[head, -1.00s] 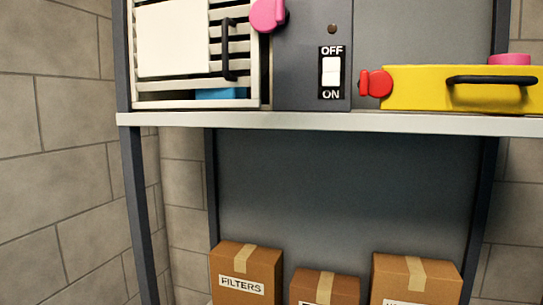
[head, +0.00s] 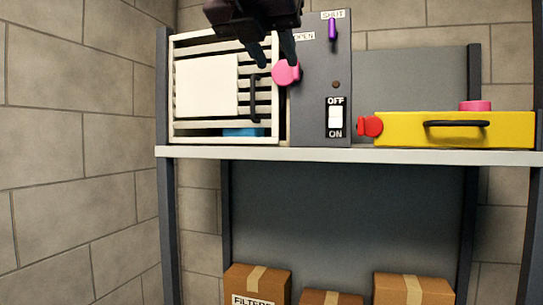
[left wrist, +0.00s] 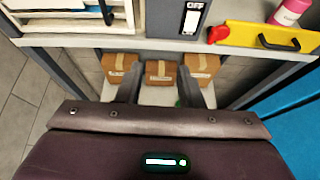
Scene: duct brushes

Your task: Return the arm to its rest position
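My left gripper (head: 273,57) hangs in from the top edge of the head view, fingers pointing down, in front of the upper shelf unit. Its two dark fingers are apart with nothing between them. In the head view it overlaps the top of the white slatted box (head: 262,134) and is close to the pink knob (head: 286,73); I cannot tell whether it touches either. In the left wrist view the fingers (left wrist: 160,95) show as two separate dark bars, with cardboard boxes below and beyond. My right gripper is in neither view.
The grey cabinet (head: 312,95) has an OFF/ON switch (head: 335,118) and a purple lever (head: 332,29). A yellow case (head: 454,130) with a red knob (head: 370,126) stands right of it on the shelf (head: 400,155). Cardboard boxes (head: 413,289) sit below.

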